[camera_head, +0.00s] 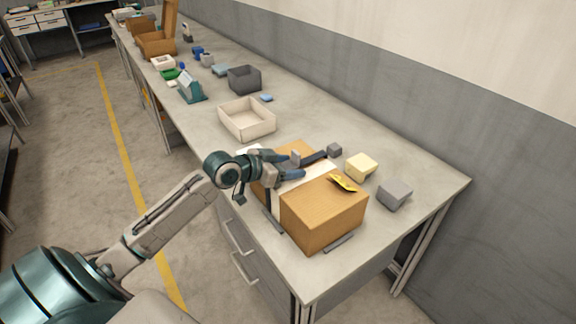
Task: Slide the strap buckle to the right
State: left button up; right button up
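My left gripper (290,167) reaches in from the left, low over the far part of a cardboard case and white sheet near the table's front. A small grey upright piece (296,157), which may be the strap buckle, stands right at its fingertips. A dark strap (314,157) runs from there to the right, toward a small grey block (334,150). The fingers partly hide the contact, and I cannot tell whether they grip the piece. My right gripper is not in view.
A brown box (322,212) with a yellow item (342,183) on top stands in front of the gripper. A cream block (361,167) and a grey block (394,194) lie to the right. An open beige tray (247,119) stands behind.

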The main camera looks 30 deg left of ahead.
aim_at(304, 189)
pick_arm(q)
grip_shut()
jog(key=s+d, duration=0.1)
jog(key=d, duration=0.1)
jog(key=d+p, duration=0.1)
jog(key=d, duration=0.1)
jog(key=s+d+p, duration=0.1)
jog(key=d, duration=0.1)
jog(key=shift+s+d, duration=0.25)
jog(key=shift+s, duration=0.1)
jog(key=shift+o, duration=0.9)
grip_release()
jog(key=shift+d, duration=0.1)
